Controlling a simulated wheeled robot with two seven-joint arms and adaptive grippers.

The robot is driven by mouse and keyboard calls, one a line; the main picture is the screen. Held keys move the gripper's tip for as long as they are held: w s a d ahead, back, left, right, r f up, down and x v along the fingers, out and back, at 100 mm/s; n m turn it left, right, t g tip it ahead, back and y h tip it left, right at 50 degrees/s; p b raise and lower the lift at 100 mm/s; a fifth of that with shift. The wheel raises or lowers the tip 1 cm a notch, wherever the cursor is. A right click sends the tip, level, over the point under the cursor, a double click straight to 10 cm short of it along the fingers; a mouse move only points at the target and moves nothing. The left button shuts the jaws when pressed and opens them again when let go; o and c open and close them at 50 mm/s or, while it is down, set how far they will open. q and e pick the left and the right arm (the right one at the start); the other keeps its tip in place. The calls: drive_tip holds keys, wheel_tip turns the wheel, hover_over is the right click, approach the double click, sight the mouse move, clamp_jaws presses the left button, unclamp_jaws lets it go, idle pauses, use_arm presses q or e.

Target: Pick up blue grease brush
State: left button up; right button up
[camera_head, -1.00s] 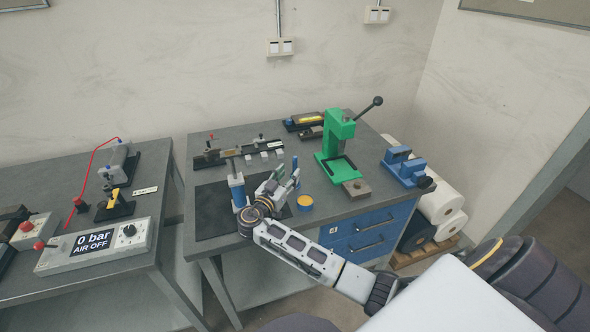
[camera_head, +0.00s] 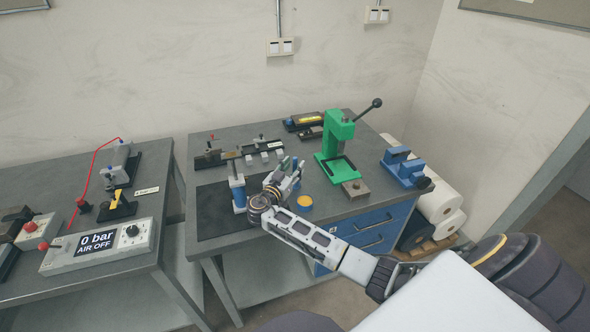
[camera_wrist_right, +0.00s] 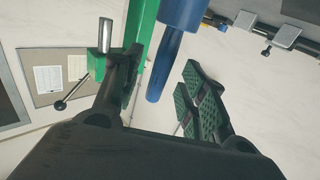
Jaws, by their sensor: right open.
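The blue grease brush shows in the right wrist view as a slim, slightly curved blue handle (camera_wrist_right: 160,75). It comes out of a wider blue cylinder (camera_wrist_right: 182,12) that looks like its holder. My right gripper (camera_wrist_right: 163,68) is open, with one dark finger on each side of the handle. I see no contact between fingers and handle. In the head view my right gripper (camera_head: 288,168) is above the front of the right-hand workbench (camera_head: 345,207), and it largely hides the brush there. My left gripper is not in view.
A green press (camera_head: 335,145) stands behind and right of the gripper. A blue post (camera_head: 237,190) is close on its left, and a yellow-topped tin (camera_head: 305,201) is on its right. A blue vise-like fixture (camera_head: 404,167) is further right. The dark mat (camera_head: 212,212) is mostly clear.

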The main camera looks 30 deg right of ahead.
drive_tip(key=shift+w+d, duration=0.35)
drive_tip(key=shift+d, duration=0.4)
drive_tip(key=c, duration=0.4)
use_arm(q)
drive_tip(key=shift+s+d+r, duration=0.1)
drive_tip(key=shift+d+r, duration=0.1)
use_arm(e)
clamp_jaws()
